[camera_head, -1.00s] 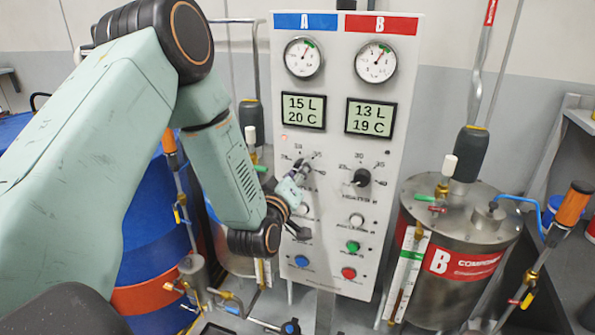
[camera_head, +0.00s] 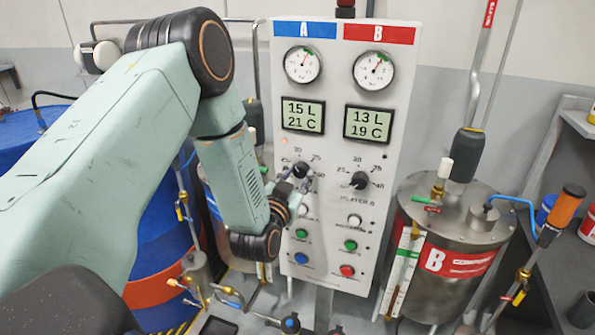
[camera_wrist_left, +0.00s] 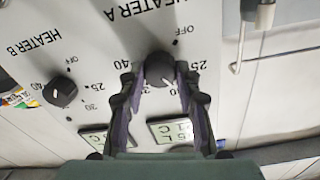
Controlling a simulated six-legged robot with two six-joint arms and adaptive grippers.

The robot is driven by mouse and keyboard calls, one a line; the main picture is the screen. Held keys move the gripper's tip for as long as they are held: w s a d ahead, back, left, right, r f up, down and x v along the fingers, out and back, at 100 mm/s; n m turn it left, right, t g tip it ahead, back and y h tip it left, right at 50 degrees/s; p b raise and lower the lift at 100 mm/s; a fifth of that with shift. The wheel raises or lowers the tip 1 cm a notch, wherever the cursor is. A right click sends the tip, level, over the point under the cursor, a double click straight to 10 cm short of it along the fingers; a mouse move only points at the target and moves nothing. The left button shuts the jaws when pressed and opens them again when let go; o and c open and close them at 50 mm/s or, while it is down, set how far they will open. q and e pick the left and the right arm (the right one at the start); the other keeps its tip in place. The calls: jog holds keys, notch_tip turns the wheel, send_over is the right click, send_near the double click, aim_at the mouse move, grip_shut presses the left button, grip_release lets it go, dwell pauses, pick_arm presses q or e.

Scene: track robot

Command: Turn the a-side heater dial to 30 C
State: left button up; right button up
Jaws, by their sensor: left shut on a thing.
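The A-side heater dial (camera_head: 300,170) is a black knob on the left half of the white control panel (camera_head: 383,215). My left gripper (camera_head: 293,183) reaches it from the lower left and partly covers it. In the left wrist view, the same dial (camera_wrist_left: 159,69) sits between the two fingers of my left gripper (camera_wrist_left: 160,80), which is shut on it. Its white mark points towards the display side, about where 30 would be, but the fingers hide some numbers. The A display (camera_head: 303,116) reads 15 L and 21 C. My right gripper is not in view.
The B heater dial (camera_head: 359,181) is right of the A dial; its display (camera_head: 368,123) reads 13 L and 19 C. Several push buttons lie below the dials. A steel B tank (camera_head: 455,240) stands right of the panel, and blue drums (camera_head: 150,240) stand left.

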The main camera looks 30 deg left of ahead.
pick_arm(q)
jog(key=shift+s+f+m+p, duration=0.15)
jog(key=shift+m+p, duration=0.15)
jog(key=shift+m, duration=0.5)
jog(key=shift+f+m+p, duration=0.1)
jog(key=shift+m+p, duration=0.2)
jog(key=shift+m, duration=0.5)
jog(key=o, duration=0.8)
jog(key=shift+c, duration=0.2)
jog(key=o, duration=0.4)
jog(key=shift+r, duration=0.15)
jog(key=v, duration=1.1)
jog(key=shift+s, duration=0.4)
